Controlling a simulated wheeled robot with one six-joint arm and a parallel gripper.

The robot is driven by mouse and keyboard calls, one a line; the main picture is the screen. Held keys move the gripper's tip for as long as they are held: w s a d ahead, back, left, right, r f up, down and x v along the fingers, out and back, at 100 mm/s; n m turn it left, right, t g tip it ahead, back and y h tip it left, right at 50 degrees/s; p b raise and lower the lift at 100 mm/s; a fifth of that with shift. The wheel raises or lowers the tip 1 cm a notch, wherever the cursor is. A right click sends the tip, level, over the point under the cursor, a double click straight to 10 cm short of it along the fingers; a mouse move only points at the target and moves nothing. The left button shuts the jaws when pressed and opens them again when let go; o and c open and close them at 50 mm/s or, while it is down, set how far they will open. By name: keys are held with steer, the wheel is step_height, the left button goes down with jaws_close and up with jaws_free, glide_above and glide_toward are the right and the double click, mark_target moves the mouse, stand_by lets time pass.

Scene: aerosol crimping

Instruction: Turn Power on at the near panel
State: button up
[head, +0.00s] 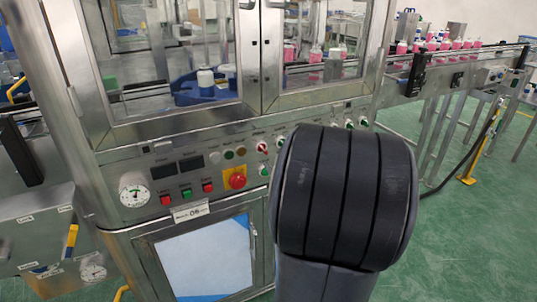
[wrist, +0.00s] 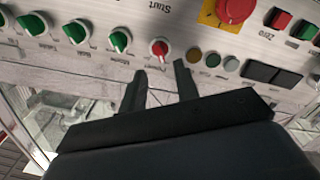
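The near panel (head: 215,165) is a steel control face below the machine's glass doors. A red rotary knob (wrist: 160,48) with a white pointer sits on it, and its small upside-down label seems to read Power. The knob also shows in the head view (head: 262,147), just left of my arm. My gripper (wrist: 161,72) is open and empty, with its two dark fingers apart, one to each side of the knob in the wrist picture. The fingertips appear just short of the knob; I cannot tell the depth gap. In the head view my arm hides the gripper.
Several green knobs (wrist: 119,41) lie left of the red knob in the wrist view. A red emergency button on a yellow plate (head: 236,180), small round lamps (wrist: 213,60) and dark displays (head: 191,164) are close by. A conveyor with pink bottles (head: 455,45) is at right.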

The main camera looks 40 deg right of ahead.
mark_target(265, 151)
steer(key=x, duration=0.6)
steer(key=shift+w+a+b, duration=0.1)
steer(key=shift+w+b, duration=0.05)
steer(key=shift+b, duration=0.15)
steer(key=shift+c, duration=0.2)
jaws_close()
